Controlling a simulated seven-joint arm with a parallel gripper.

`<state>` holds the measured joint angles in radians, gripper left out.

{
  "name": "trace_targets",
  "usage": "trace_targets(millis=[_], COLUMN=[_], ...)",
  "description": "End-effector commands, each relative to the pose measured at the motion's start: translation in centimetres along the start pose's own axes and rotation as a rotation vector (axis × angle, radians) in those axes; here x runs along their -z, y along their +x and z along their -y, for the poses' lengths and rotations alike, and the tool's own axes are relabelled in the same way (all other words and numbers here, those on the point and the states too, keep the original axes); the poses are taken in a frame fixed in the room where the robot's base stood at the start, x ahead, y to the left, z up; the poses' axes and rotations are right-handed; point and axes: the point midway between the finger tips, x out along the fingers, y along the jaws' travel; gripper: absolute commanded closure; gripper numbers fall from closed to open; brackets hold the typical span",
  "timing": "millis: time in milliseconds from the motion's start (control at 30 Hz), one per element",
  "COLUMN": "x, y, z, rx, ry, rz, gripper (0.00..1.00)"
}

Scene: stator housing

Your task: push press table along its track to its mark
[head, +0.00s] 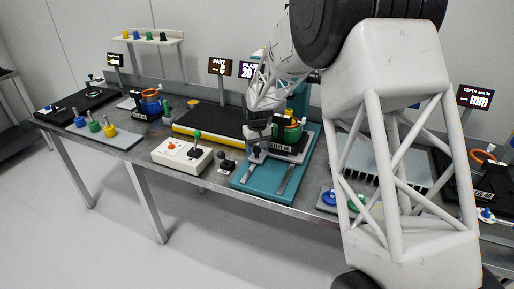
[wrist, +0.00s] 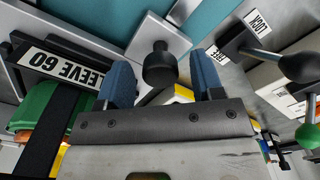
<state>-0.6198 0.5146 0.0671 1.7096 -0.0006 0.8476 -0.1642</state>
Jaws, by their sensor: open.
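The press table is a grey plate (head: 256,156) on rails over a teal base (head: 243,184). It carries a black holder labelled SLEEVE 60 (wrist: 62,67) with a green and orange part (head: 290,130). A black round knob (wrist: 160,64) stands on a grey plate in the wrist view. My gripper (wrist: 163,78) is open, its two blue fingers on either side of the knob; I cannot tell whether they touch it. In the head view my gripper (head: 258,132) is at the left side of the table, partly hidden by my arm. I cannot make out the mark.
A LOCK/FREE lever with a black knob (wrist: 298,67) and a green-knobbed lever (wrist: 308,134) stand close to my gripper. A white control box (head: 181,156) and a black and yellow belt (head: 208,122) lie to the left. The rails (head: 284,180) toward the front are bare.

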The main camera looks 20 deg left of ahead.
Motion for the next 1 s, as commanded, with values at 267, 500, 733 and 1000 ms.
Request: trace_targets(millis=[267, 500, 733, 1000], x=[0.0, 0.0, -0.01, -0.69], y=[0.0, 0.0, -0.02, 0.02], z=[0.0, -0.01, -0.02, 0.64], rx=[0.0, 0.0, 0.0, 0.0], ry=[0.0, 0.0, 0.0, 0.0], rz=[0.0, 0.0, 0.0, 0.002], gripper=[0.48, 0.85, 1.0, 1.0])
